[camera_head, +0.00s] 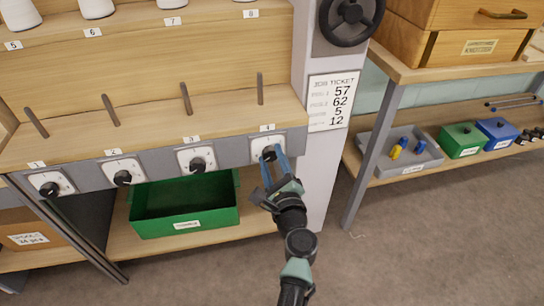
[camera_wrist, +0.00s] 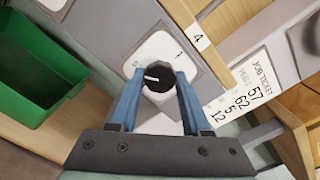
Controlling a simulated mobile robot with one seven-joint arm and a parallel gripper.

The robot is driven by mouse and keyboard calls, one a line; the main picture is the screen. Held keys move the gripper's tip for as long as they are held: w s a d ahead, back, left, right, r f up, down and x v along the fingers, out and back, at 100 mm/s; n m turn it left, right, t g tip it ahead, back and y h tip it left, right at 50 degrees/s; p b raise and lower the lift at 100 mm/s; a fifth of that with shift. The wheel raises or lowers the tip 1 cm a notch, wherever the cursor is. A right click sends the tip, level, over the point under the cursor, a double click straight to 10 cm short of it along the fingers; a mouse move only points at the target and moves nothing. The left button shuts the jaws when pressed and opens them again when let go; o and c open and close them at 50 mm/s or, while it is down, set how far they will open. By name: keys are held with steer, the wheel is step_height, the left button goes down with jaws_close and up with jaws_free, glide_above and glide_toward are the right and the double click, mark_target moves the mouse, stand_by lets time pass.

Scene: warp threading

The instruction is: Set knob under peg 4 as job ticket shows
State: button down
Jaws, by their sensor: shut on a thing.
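The knob under peg 4 (camera_wrist: 157,76) is black with a white pointer line, on a white dial plate (camera_wrist: 178,51) below the label 4. My gripper (camera_head: 269,161) has its blue fingers on either side of this knob; in the wrist view my gripper (camera_wrist: 157,90) is shut on it. The pointer points left in the wrist view. The fingers hide part of the dial's marks. Peg 4 (camera_head: 260,88) stands bare on the ledge above. The job ticket (camera_head: 331,101) hangs on the post to the right and reads 57, 62, 5, 12; its row names are hard to read.
Knobs 1 (camera_head: 49,189), 2 (camera_head: 122,178) and 3 (camera_head: 198,164) line the same rail to the left. A green bin (camera_head: 186,222) is on the shelf below. A black handwheel (camera_head: 350,19) is above the ticket. A side shelf holds a grey tray (camera_head: 425,161).

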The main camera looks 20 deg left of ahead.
stand_by(0.3)
steer(key=shift+c, duration=1.8)
jaws_free()
steer(key=shift+s+d, duration=0.1)
steer(key=p+v, duration=0.3)
steer(key=v, duration=0.9)
steer(key=shift+s+d, duration=0.2)
steer(key=shift+s, duration=0.1)
